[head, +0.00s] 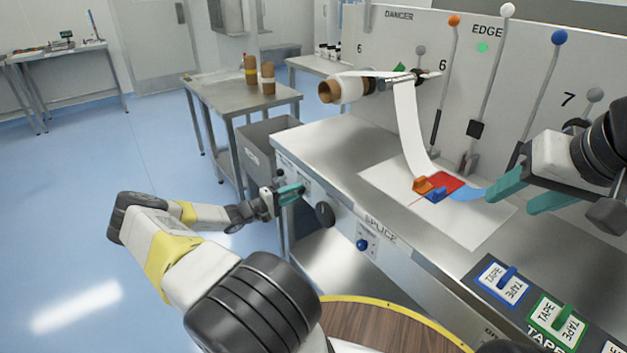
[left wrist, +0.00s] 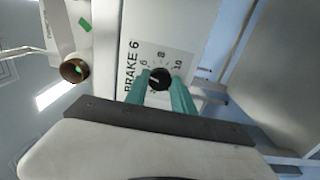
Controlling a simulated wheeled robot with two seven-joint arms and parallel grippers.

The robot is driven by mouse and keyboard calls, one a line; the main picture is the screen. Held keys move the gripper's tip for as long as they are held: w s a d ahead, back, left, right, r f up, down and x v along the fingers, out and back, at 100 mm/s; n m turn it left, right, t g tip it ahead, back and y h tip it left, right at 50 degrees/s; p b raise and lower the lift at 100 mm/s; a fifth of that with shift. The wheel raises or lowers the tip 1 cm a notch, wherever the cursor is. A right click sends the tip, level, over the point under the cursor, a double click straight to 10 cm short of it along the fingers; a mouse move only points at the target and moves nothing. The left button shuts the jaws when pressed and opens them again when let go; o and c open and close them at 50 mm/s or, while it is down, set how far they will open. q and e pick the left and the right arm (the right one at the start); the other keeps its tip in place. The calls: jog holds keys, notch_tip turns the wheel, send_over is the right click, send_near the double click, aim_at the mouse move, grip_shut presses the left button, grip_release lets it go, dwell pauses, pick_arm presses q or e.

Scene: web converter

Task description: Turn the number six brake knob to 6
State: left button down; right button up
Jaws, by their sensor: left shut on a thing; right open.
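The number six brake knob (left wrist: 159,79) is a small black knob on a white dial plate (left wrist: 164,57) marked BRAKE 6, seen in the left wrist view. My left gripper (left wrist: 160,88) has its teal fingers on both sides of the knob and is shut on it. In the head view my left gripper (head: 290,194) reaches the front face of the machine, and its fingers hide the knob. Numbers 6, 8 and 10 show around the dial; I cannot tell exactly where the knob points. My right gripper (head: 515,195) is open above the machine's worktop at the right.
A larger black knob (head: 325,214) and a blue button (head: 362,244) are on the same front face. A white web runs from the roll (head: 343,90) down to the worktop, with orange, red and blue pieces. Tape holders (head: 503,283) lie at the right front.

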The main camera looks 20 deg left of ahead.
pick_arm(q)
jog(key=shift+s+f+m, duration=0.1)
jog(key=shift+m, duration=1)
jog(key=c, duration=1.1)
grip_release()
jog(key=shift+o, duration=0.2)
jog(key=shift+a, duration=0.1)
jog(key=v, duration=0.7)
jog(key=shift+s+a, duration=0.2)
jog(key=shift+s, duration=0.1)
jog(key=shift+s, duration=0.1)
